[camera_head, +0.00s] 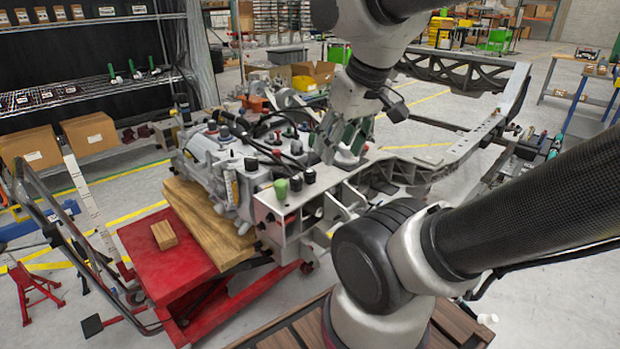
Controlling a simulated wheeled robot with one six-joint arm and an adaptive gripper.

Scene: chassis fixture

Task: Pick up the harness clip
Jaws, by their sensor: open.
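My gripper (342,150) is open, pointing down over the right part of the engine and chassis assembly (300,208). Its fingers are close to the dark and green parts there; I cannot tell whether they touch anything. I cannot single out the harness clip. Several small black, red and green pieces stand on the assembly, among them a green cap (281,187) at its front edge and a red-topped piece (277,154). Black hoses (262,147) run across the top left of the gripper. The spot right behind the fingers is hidden.
The chassis frame (470,140) extends to the back right. A red lift cart (165,255) with wooden blocks is at the front left. Shelves (90,85) with cardboard boxes stand at the left. My forearm covers the lower right.

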